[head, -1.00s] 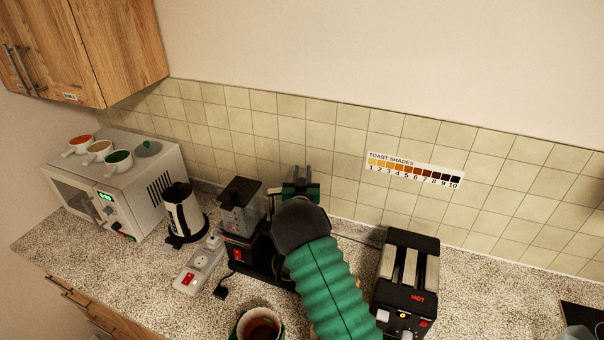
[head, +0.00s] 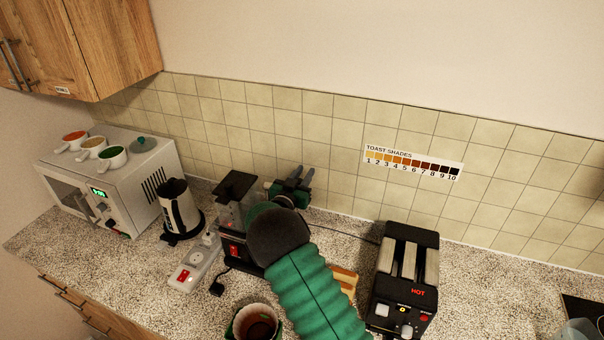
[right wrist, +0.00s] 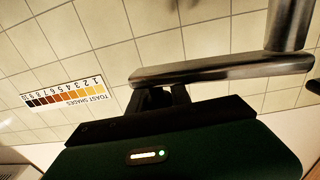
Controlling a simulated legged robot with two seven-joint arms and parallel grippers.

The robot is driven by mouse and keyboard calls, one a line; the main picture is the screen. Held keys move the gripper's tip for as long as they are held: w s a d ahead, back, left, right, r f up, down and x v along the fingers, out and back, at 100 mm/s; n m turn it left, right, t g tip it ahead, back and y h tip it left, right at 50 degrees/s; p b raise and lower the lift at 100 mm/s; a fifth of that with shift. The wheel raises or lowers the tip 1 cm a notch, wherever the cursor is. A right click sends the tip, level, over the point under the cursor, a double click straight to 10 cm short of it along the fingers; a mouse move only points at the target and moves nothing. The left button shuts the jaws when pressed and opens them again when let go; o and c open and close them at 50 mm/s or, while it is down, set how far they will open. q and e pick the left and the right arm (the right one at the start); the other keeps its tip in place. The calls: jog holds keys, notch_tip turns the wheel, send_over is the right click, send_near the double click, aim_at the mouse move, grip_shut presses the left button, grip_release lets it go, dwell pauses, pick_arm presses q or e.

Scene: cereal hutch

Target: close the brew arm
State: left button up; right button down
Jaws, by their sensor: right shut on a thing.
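The coffee machine (head: 232,250) stands left of centre on the counter, partly covered by my right arm. My right gripper (head: 296,180) is at its right rear side, fingers toward the tiled wall. In the right wrist view, a grey metal bar (right wrist: 225,69), which looks like the brew arm, crosses at the dark fingertips (right wrist: 165,96) and joins a round metal post (right wrist: 289,25) at upper right. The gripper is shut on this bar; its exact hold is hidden. In the head view the bar cannot be made out. My left gripper is not in view.
A toaster (head: 405,275) stands right of my arm, with a light brown piece (head: 345,280) between them. A power strip (head: 195,264), kettle (head: 178,210) and microwave (head: 140,175) are on the left. A cup (head: 256,325) of dark brown contents stands in front.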

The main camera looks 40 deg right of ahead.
jog(key=a+m+g, duration=0.1)
jog(key=s+m+g+b, duration=0.1)
jog(key=g, duration=0.1)
jog(key=s+a+m+g+h, duration=0.1)
jog(key=g, duration=0.1)
jog(key=shift+s+a+f+m, duration=0.25)
jog(key=shift+a+f+m, duration=0.05)
jog(key=shift+a, duration=0.05)
jog(key=shift+s+a+r+m+g+b, duration=0.1)
jog(key=shift+s+a+m+g+b, duration=0.4)
jog(key=shift+g, duration=0.55)
jog(key=shift+s+a+r+m+g+b, duration=0.15)
jog(key=shift+a+m+g+b, duration=0.35)
jog(key=shift+m+g, duration=0.45)
jog(key=shift+s+a+r+m+g+b, duration=0.1)
jog(key=shift+s+a+m+g+b, duration=0.35)
jog(key=shift+g, duration=0.75)
jog(key=shift+w, duration=0.1)
jog(key=c, duration=1.5)
grip_release()
jog(key=shift+o, duration=1)
jog(key=shift+w, duration=0.1)
jog(key=shift+o, duration=0.6)
jog(key=shift+w+a+f, duration=0.1)
jog(key=shift+w, duration=0.05)
